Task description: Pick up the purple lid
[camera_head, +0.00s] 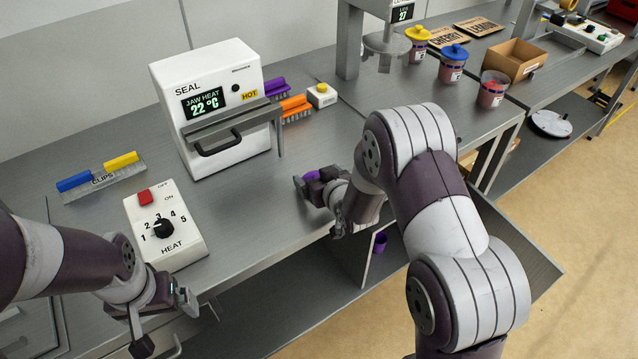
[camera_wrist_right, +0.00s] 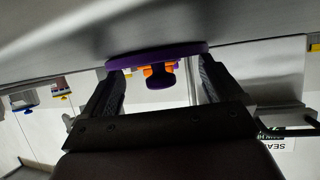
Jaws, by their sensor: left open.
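The purple lid (camera_head: 312,175) lies on the bench near its front edge, mostly hidden by my right gripper in the head view. In the right wrist view, which is upside down, the lid's disc (camera_wrist_right: 140,54) is against the bench and its knob (camera_wrist_right: 160,77) stands between my fingers. My right gripper (camera_head: 318,187) is open, with a finger on each side of the knob and gaps between them and the knob. It also shows in the right wrist view (camera_wrist_right: 160,88). My left gripper (camera_head: 168,312) is open and empty near the bench's front left edge.
The sealer (camera_head: 225,110) and heat control box (camera_head: 165,225) stand left of the lid. A purple item (camera_head: 380,242) sits below the bench top. Lidded jars (camera_head: 453,62) stand at the back right. Bench around the lid is clear.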

